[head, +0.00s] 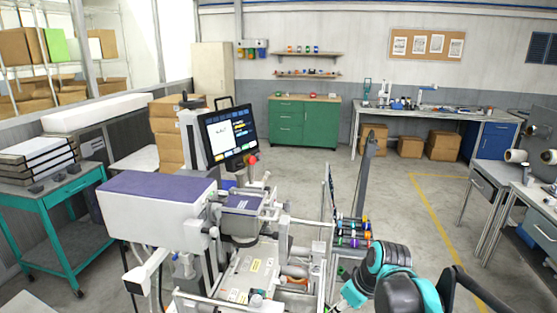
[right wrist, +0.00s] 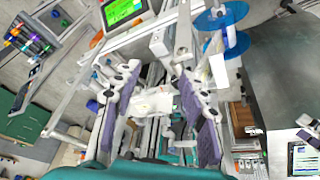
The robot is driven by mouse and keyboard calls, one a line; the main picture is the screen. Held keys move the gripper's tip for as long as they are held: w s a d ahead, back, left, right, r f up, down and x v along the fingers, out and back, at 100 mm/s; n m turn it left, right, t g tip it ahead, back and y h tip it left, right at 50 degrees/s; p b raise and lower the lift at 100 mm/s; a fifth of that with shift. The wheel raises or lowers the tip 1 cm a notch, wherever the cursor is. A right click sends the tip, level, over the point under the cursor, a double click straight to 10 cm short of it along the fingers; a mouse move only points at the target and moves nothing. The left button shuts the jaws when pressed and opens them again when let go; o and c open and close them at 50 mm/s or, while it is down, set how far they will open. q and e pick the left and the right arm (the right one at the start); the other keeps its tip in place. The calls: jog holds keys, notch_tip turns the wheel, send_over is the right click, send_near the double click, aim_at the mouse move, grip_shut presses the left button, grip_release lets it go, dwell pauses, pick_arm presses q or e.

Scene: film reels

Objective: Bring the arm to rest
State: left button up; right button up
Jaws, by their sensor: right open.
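My right arm (head: 390,270), teal and black, is at the lower right of the head view, beside a white machine (head: 155,212) with a purple top. In the right wrist view my right gripper (right wrist: 160,108) shows two purple-padded fingers spread wide apart. I see nothing held between them; pale machine parts show behind the gap. The right fingertips are not clear in the head view. My left gripper is in neither view.
A monitor (head: 230,137) is on the machine. Blue discs (right wrist: 222,17) show in the wrist view. A teal cart (head: 68,187) is left, a bench (head: 535,205) right. Floor (head: 415,205) beyond the arm is clear.

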jog(key=s+d+f+m+t+h, duration=0.1)
jog(key=s+m, duration=0.3)
jog(key=s, duration=0.4)
jog(key=s+d+f+m+t+h, duration=0.1)
jog(key=s+f+m+t, duration=0.1)
jog(key=s, duration=0.5)
jog(key=shift+s+f+m, duration=0.35)
jog(key=shift+f+m, duration=0.05)
jog(key=shift+m, duration=0.5)
jog(key=shift+d, duration=0.1)
